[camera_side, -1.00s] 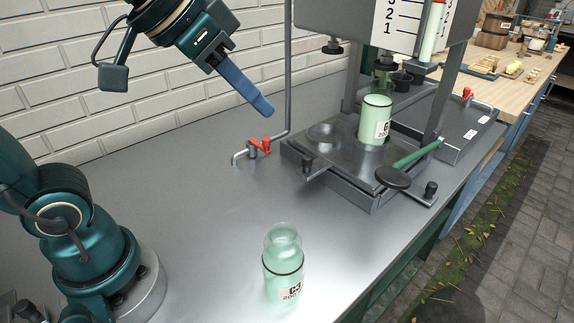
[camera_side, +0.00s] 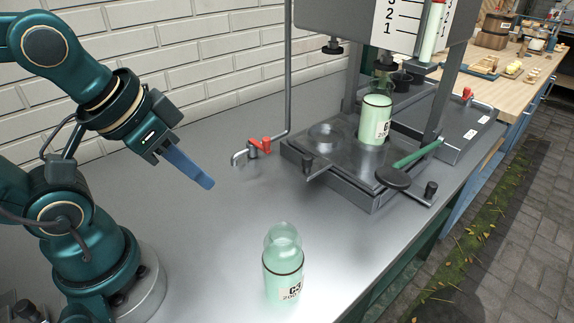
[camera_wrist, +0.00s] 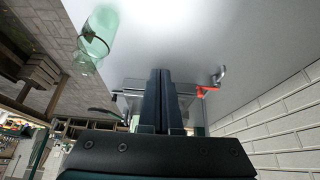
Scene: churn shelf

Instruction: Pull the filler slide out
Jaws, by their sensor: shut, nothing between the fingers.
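The filler slide is a flat grey metal plate (camera_side: 335,172) on the base of the filler stand. It carries a pale green bottle (camera_side: 375,122) with a partly legible label, standing upright under the filler head. A dark bar with a round knob (camera_side: 307,166) sticks out at the plate's front left edge. My gripper (camera_side: 209,184) is shut and empty, in the air above the bench, left of the filler and well apart from it. In the wrist view its blue fingers (camera_wrist: 163,95) lie together, and they hide much of the filler behind them.
A pale green bottle labelled C3 (camera_side: 283,265) stands upright on the bench in front; it also shows in the wrist view (camera_wrist: 97,38). A red-handled tap (camera_side: 258,147) sits left of the filler. A green lever with a dark disc (camera_side: 393,177) crosses the filler's front right. The bench between is clear.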

